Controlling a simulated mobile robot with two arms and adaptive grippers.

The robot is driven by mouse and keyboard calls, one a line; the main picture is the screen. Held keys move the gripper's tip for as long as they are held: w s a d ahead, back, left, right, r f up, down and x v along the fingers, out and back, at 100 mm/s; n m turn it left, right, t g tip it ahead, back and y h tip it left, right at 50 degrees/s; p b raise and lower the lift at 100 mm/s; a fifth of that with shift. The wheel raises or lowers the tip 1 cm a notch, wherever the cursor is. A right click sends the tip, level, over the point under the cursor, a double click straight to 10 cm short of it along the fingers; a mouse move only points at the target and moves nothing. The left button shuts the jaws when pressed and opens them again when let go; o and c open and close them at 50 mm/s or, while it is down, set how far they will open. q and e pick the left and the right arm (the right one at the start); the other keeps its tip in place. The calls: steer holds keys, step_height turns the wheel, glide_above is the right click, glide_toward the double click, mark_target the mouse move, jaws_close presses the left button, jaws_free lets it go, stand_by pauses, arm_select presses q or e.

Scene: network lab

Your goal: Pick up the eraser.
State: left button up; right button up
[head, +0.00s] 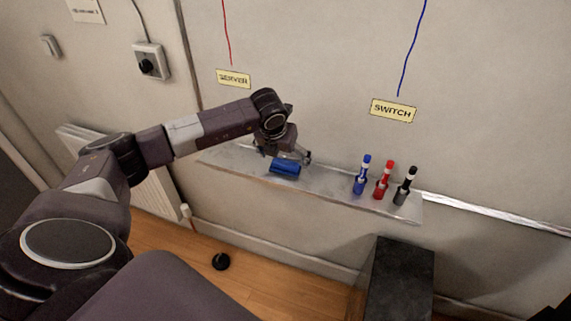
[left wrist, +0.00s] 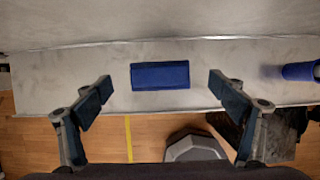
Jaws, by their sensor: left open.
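The blue eraser (head: 285,168) lies on the narrow grey shelf (head: 335,192) below the wall signs. In the left wrist view the eraser (left wrist: 160,75) shows as a dark blue block, lying lengthwise along the shelf. My left gripper (head: 294,156) is just at the eraser in the head view. In the left wrist view my left gripper (left wrist: 160,85) is open, with one finger on each side of the eraser and clear gaps between. It holds nothing. My right gripper is not in view.
Blue (head: 361,176), red (head: 383,181) and black (head: 404,187) markers stand upright on the shelf, right of the eraser. SERVER (head: 233,78) and SWITCH (head: 393,110) labels are on the wall behind. A dark box-like object (head: 398,275) stands below the shelf's right end.

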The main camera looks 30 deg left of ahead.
mark_target(285, 162)
arm_select(q)
steer(key=shift+p+x, duration=0.45)
steer(key=shift+x, duration=0.7)
steer(key=shift+w+a+f, duration=0.1)
steer(key=shift+w+f, duration=0.05)
steer(key=shift+f, duration=0.5)
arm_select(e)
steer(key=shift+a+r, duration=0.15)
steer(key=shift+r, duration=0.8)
arm_select(q)
steer(key=shift+c, duration=0.5)
steer(key=c, duration=1.1)
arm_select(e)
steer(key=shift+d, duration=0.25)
arm_select(q)
steer(key=shift+r, duration=0.15)
steer(key=shift+c, duration=0.2)
steer(key=shift+w+r, duration=0.1)
steer(key=shift+r, duration=0.5)
step_height(285, 162, up, 19)
steer(key=b, duration=0.5)
steer(key=shift+f, duration=0.2)
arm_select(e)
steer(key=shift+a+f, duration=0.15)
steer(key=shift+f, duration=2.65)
